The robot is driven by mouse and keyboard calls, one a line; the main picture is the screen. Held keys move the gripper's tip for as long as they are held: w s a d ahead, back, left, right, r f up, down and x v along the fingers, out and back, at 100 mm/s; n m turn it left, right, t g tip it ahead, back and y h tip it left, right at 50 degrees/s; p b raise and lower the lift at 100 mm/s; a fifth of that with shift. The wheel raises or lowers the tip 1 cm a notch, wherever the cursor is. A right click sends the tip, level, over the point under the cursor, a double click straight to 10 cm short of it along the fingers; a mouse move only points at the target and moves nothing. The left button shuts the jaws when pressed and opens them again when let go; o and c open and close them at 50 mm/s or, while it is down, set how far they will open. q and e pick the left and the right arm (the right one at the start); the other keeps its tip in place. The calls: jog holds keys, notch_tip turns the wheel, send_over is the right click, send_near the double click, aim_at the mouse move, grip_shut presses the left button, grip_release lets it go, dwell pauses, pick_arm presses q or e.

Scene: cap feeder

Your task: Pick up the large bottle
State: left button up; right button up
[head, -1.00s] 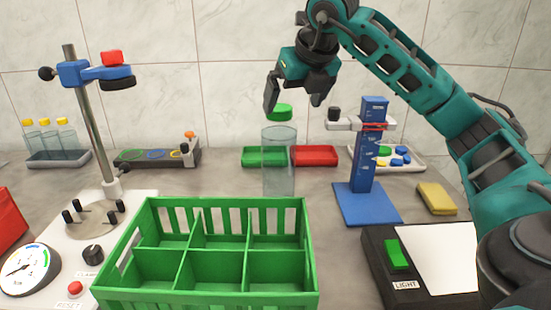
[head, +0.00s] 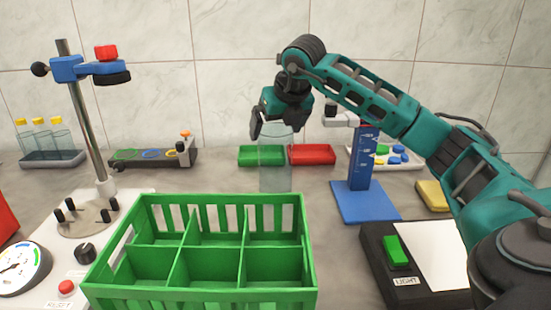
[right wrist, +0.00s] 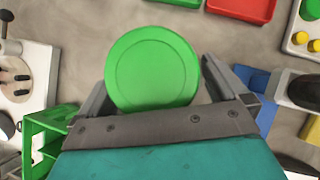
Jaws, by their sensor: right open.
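The large bottle (head: 275,172) is a clear cylinder standing upright behind the green crate in the head view. Its green cap (right wrist: 152,69) fills the middle of the right wrist view, seen from above; in the head view the gripper hides the cap. My right gripper (head: 272,131) is at the top of the bottle, pointing down. In the right wrist view its open fingers (right wrist: 158,85) are on either side of the cap, with a gap visible on the right. I cannot tell whether either finger touches. My left gripper is not in view.
The green divided crate (head: 310,270) stands in front of the bottle. A green tray (head: 258,162) and a red tray (head: 312,161) lie behind. A blue stand (head: 362,195) is to the right, and a stand with a metal pole (head: 86,120) is to the left.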

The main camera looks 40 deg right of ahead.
jog(key=shift+c, duration=0.3)
jog(key=c, duration=1.7)
jog(key=shift+r, duration=0.15)
